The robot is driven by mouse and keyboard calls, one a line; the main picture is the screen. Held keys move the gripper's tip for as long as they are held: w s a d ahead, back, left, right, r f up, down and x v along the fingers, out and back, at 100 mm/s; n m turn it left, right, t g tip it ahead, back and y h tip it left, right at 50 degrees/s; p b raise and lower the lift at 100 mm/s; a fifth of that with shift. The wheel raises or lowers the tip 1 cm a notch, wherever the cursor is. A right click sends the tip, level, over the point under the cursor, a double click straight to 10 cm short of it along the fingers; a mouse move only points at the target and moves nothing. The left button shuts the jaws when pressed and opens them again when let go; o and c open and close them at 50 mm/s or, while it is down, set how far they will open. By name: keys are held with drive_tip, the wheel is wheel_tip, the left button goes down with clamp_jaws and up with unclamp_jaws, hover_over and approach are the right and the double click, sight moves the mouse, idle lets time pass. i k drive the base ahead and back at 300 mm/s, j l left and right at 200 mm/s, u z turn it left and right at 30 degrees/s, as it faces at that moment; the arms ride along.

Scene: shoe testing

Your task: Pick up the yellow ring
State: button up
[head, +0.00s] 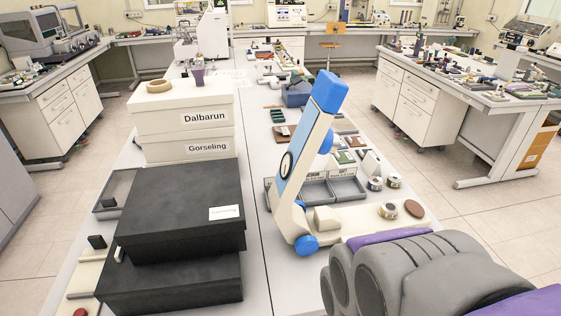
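A pale yellow-tan ring (158,86) lies flat on top of the upper white box (184,117), which is labelled Dalbarun. It sits near the far left part of the lid, to the left of a small purple cup (198,77) and apart from it. This box rests on another white box (187,147) labelled Gorseling. No gripper fingertips show in the head view, so I cannot see the gripper or what it holds.
Black boxes (180,198) stand stacked in front of the white ones. A tall white and blue device (303,170) leans up at centre right, by grey trays (347,188). Small parts crowd the bench beyond. The bench strip right of the black boxes (256,240) is clear.

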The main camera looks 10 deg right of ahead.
sight(389, 209)
drive_tip(key=i+l+z, duration=0.1)
drive_tip(key=l+z, duration=0.15)
drive_tip(key=l, duration=0.15)
drive_tip(key=i+l+z, duration=0.25)
drive_tip(key=l, duration=0.15)
drive_tip(key=l+z, duration=0.25)
drive_tip(key=l, duration=0.15)
